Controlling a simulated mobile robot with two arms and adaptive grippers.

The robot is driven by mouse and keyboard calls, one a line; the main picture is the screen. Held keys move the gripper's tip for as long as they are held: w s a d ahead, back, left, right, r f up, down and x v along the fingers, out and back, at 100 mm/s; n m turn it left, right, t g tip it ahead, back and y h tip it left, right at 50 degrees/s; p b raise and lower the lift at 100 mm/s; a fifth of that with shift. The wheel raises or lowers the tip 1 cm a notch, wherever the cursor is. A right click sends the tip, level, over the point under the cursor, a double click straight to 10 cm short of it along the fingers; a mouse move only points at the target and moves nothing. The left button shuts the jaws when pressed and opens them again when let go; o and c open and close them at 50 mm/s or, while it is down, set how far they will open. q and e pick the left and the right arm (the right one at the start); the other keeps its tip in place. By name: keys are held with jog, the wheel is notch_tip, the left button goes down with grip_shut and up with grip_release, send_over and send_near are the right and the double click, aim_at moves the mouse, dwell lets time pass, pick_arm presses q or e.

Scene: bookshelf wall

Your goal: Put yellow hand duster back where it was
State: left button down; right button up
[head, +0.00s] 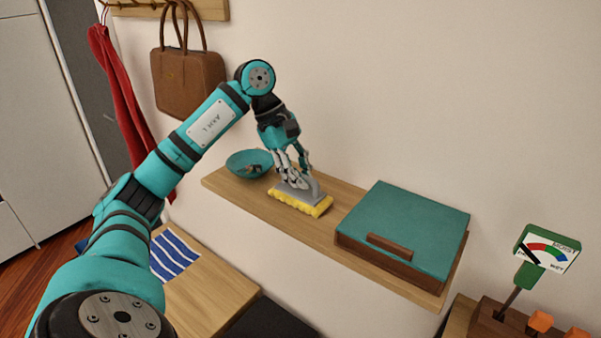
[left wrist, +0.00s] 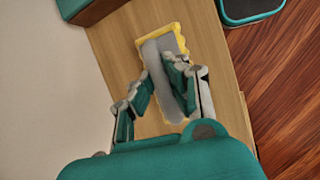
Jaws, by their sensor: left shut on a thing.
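The yellow hand duster (head: 301,201) has a grey back and handle and a yellow fringe. It is at the wooden wall shelf (head: 325,229), between a teal bowl and a teal-topped box; I cannot tell whether it rests fully on the shelf. My left gripper (head: 302,182) comes down from above and is shut on the duster's grey handle. In the left wrist view the duster (left wrist: 178,43) lies between the fingers of the left gripper (left wrist: 158,90), over the shelf wood. My right gripper is not in view.
The teal bowl (head: 250,164) with small things in it stands left of the duster. The teal-topped wooden box (head: 408,225) fills the shelf's right part. A brown bag (head: 188,82) and a red cloth (head: 122,95) hang at the left. A moisture meter (head: 547,250) stands lower right.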

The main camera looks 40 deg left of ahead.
pick_arm(q)
jog(key=shift+f, duration=0.2)
jog(key=c, duration=1.4)
grip_release()
jog(key=shift+r, duration=0.1)
